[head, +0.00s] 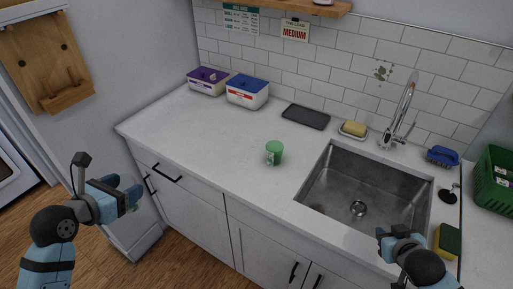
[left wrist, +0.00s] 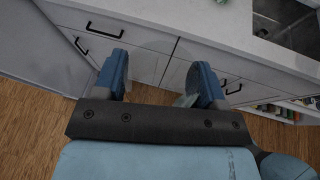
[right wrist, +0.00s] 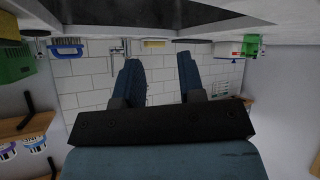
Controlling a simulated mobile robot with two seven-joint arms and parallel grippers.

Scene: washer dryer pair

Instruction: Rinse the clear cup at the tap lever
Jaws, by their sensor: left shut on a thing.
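My left gripper (head: 128,190) is in front of the counter's left end, low beside the cabinet doors. It is shut on a see-through thing, seemingly the clear cup (left wrist: 148,66), which shows faintly between the fingers in the left wrist view. The cup's tilt is hard to tell. The chrome tap (head: 404,108) stands behind the sink, with its small lever (head: 408,131) on its right side. My right gripper (head: 395,240) is at the sink's front right, with its fingers apart and empty in the right wrist view (right wrist: 160,75).
The steel sink (head: 330,205) is empty, with a drain in its floor. A soap dish (head: 353,130), blue brush (head: 442,156), sponge (head: 448,240) and green basket (head: 494,180) surround the sink. The left counter is mostly clear.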

